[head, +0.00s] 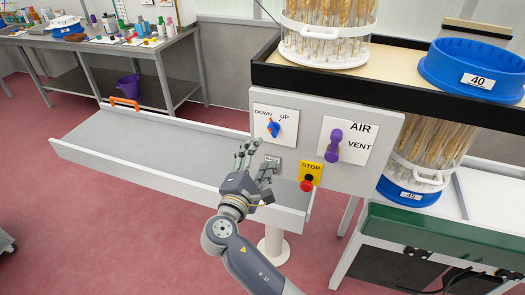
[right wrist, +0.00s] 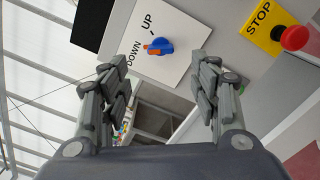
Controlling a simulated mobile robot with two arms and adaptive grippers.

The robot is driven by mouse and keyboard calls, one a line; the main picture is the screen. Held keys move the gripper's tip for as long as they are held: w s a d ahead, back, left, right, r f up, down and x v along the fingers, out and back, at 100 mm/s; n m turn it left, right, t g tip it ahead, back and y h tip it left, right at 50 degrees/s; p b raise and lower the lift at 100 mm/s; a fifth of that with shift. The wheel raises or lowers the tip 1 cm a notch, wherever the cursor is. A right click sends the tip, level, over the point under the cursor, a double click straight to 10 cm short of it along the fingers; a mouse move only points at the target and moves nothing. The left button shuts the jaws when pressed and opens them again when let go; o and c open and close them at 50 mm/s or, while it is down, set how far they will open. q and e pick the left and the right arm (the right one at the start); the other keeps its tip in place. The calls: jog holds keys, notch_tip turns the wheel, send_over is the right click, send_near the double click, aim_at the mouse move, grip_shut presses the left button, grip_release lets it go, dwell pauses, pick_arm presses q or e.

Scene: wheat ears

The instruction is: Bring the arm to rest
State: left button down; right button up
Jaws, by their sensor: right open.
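My right gripper (head: 254,160) is open and empty in front of the control panel (head: 385,118). Its fingertips are just below the blue DOWN/UP knob (head: 274,128), and a gap shows between them. In the right wrist view the two fingers (right wrist: 160,92) stand wide apart with nothing between them. The blue knob with an orange mark (right wrist: 158,46) shows beyond the fingertips there. I cannot tell whether a finger touches the panel. My left gripper is not in view.
A purple AIR/VENT handle (head: 334,146) and a red STOP button (head: 307,185) are on the panel to the right. A long grey tray (head: 150,145) lies behind my right arm. Wheat ears in a clear container (head: 325,50) stand above, near a blue ring (head: 470,65) marked 40.

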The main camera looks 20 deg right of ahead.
dwell(0.4)
jog(key=s+f+g+y+b, duration=0.1)
jog(key=s+f+g+y, duration=0.2)
jog(key=f, duration=1.4)
jog(key=s+f+g+y+b, duration=0.2)
jog(key=f+y, duration=0.1)
jog(key=f, duration=1.3)
jog(key=s+d+f+m+g+y+b, duration=0.1)
jog(key=s+f+m+g, duration=0.1)
jog(key=s+f, duration=0.7)
jog(key=s+d+f+m+g+y, duration=0.1)
jog(key=s+d+f+m+g, duration=0.15)
jog(key=s+f, duration=0.65)
jog(key=s+d+f+m+g+b, duration=0.1)
jog(key=s+d+f+m, duration=0.1)
jog(key=s+f, duration=0.3)
jog(key=s+d+f+m+g+y, duration=0.1)
jog(key=s+f+m, duration=0.4)
jog(key=s, duration=0.9)
jog(key=s+d+f+m+g+y+b, duration=0.1)
jog(key=s+d+f+m+g, duration=0.1)
jog(key=s+f, duration=0.5)
jog(key=shift+s+d+m+b, duration=0.35)
jog(key=shift+s+d+m, duration=0.35)
jog(key=shift+s, duration=0.45)
